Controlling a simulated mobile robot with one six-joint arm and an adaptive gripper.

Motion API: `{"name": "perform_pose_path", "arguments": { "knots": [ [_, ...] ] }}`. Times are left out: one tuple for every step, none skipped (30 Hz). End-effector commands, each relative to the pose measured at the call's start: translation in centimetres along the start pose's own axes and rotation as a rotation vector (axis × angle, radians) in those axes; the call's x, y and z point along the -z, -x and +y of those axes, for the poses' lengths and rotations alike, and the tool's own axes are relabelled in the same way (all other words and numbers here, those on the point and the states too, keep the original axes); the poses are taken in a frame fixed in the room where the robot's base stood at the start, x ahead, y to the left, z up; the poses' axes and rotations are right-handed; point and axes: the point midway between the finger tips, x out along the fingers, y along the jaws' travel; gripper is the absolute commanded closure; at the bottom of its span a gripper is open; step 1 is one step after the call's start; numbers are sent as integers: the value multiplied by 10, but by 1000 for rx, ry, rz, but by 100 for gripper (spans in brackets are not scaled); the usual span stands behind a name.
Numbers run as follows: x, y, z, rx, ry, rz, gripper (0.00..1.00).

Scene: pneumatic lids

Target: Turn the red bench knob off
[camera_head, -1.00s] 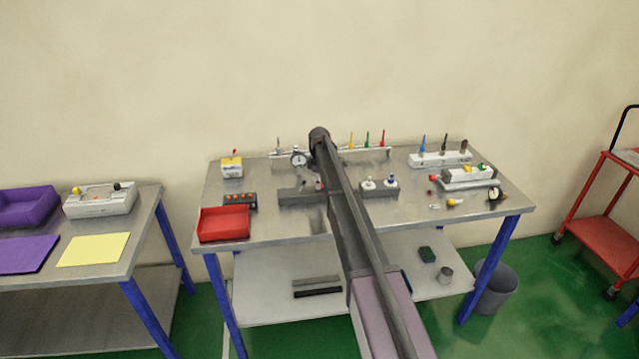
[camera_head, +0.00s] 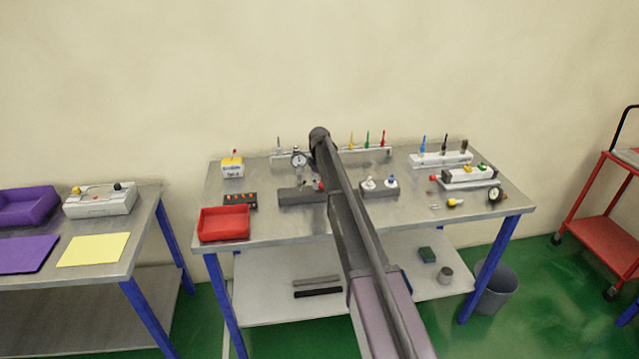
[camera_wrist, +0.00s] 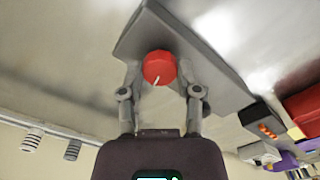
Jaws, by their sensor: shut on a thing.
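The red knob (camera_wrist: 159,67) is round, with a white pointer line. It sits on a grey block (camera_wrist: 185,50) in the wrist view. The line points down and slightly left there. My gripper (camera_wrist: 160,77) is shut on the knob, one finger on each side. In the head view, a bit of the red knob (camera_head: 321,185) shows at the left edge of my arm. It is at the right end of the dark grey block (camera_head: 298,196). My arm hides the rest of that spot and my fingers.
A red tray (camera_head: 224,223) and a dark switch strip (camera_head: 240,199) lie to the left. A second grey block (camera_head: 380,190) with pale knobs is right of my arm. The bench (camera_head: 290,226) is clear in front.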

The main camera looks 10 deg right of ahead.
Motion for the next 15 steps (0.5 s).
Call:
{"name": "perform_pose_path", "arguments": {
  "knots": [
    [-1,0,0,1,-43,-2,100],
    [-2,0,0,1,-72,-2,100],
    [-2,0,0,1,-110,-2,100],
    [-2,0,0,1,-138,-2,100],
    [-2,0,0,1,-167,-2,100],
    [-2,0,0,1,-205,-2,100],
    [-2,0,0,1,-233,-2,100],
    [-2,0,-1,1,-262,-2,100],
    [-2,0,-1,1,-300,-2,100],
    [-2,0,-1,1,-328,-2,100],
    [-2,0,-1,1,-357,-2,100],
    [-2,0,-1,1,-395,-2,100],
    [-2,0,-1,1,-423,-2,100],
    [-2,0,-1,1,-452,-2,100],
    [-2,0,-1,1,-490,-3,100]
  ]
}}
